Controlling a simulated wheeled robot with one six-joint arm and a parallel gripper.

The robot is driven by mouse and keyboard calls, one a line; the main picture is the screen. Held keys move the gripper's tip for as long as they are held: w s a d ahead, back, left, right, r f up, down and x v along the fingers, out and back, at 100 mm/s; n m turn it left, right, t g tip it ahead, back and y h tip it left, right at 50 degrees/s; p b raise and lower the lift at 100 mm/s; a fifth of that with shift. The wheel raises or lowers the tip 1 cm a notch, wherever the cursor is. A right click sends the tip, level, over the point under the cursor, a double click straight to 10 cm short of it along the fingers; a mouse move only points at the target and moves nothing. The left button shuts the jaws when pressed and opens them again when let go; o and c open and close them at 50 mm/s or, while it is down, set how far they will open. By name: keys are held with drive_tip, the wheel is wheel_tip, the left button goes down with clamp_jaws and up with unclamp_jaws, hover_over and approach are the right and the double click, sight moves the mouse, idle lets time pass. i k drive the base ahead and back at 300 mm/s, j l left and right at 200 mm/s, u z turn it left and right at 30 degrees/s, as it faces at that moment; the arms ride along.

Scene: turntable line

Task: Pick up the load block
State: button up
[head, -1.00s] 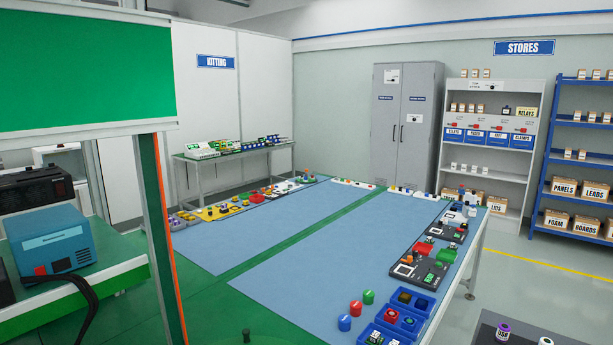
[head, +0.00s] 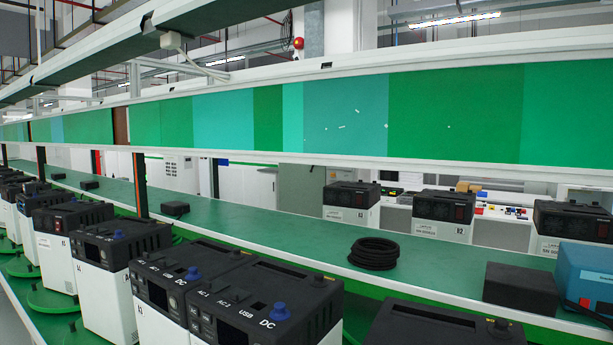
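No block with a readable load label shows in the head view. A blue box (head: 588,272) is cut off by the right edge, on the green bench top (head: 285,235); a small red part shows low on its front. A plain dark block (head: 520,287) sits just left of it. Smaller dark blocks lie farther left along the bench, one near the middle left (head: 175,208) and one farther back (head: 88,184). I cannot tell which of these is the load block. My gripper is not in view.
A coiled black cable (head: 374,253) lies on the bench. A row of black-topped white power units (head: 222,300) stands in front on green turntables (head: 55,302). More units (head: 442,217) stand behind the bench. A long green panel (head: 455,115) hangs above.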

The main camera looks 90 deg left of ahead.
sight(29, 188)
drive_tip(key=u, duration=4.3)
